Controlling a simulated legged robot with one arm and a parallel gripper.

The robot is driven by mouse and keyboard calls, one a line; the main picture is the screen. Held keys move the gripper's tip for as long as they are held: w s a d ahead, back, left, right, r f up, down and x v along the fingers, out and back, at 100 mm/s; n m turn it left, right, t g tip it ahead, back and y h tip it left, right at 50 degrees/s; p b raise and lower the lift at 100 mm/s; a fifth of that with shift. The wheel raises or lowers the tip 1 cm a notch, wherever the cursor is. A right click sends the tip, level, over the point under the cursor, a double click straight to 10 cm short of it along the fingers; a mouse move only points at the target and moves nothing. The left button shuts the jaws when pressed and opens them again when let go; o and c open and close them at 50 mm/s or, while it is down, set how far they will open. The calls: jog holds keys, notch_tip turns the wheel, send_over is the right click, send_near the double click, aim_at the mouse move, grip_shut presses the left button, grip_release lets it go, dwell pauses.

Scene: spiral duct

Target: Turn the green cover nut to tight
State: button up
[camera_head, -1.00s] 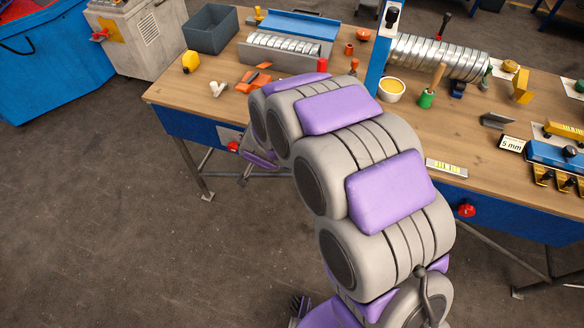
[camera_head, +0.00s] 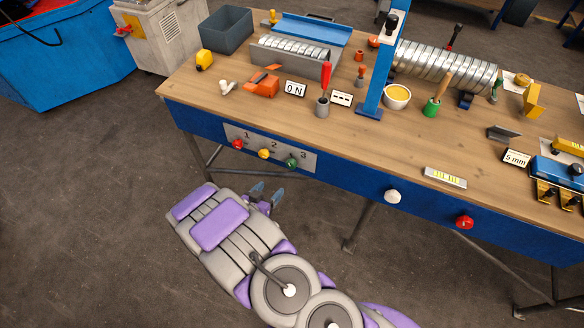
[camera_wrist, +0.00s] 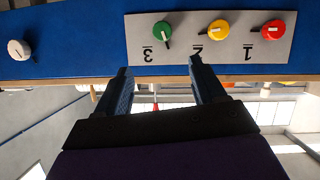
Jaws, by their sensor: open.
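A round green knob (camera_head: 291,162), the only nut-like green part on the front panel, sits at the number 3. In the wrist view, which is upside down, the green knob (camera_wrist: 162,30) has a dark pointer slanting down and right. My gripper (camera_head: 267,190) is below and a little left of it in the head view. In the wrist view my gripper (camera_wrist: 160,68) is open and empty, its two blue-grey fingers apart, with the knob beyond the gap between the tips. The fingers do not touch it.
A yellow knob (camera_head: 264,154) and a red knob (camera_head: 237,143) share the grey plate. A white knob (camera_head: 392,196) and a red button (camera_head: 464,222) are farther right. The wooden tabletop (camera_head: 420,140) overhangs the blue front; open floor lies before it.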

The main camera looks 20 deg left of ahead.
aim_at(290, 166)
jog(key=x, duration=0.5)
jog(key=b+x, duration=0.1)
jog(key=x, duration=0.5)
jog(key=b+x, duration=0.1)
jog(key=x, duration=0.5)
jog(key=shift+w+a+f, duration=0.1)
jog(key=shift+a+f, duration=0.05)
jog(key=shift+a, duration=0.2)
jog(key=shift+d, duration=0.15)
jog(key=shift+c, duration=0.9)
jog(key=c, duration=0.9)
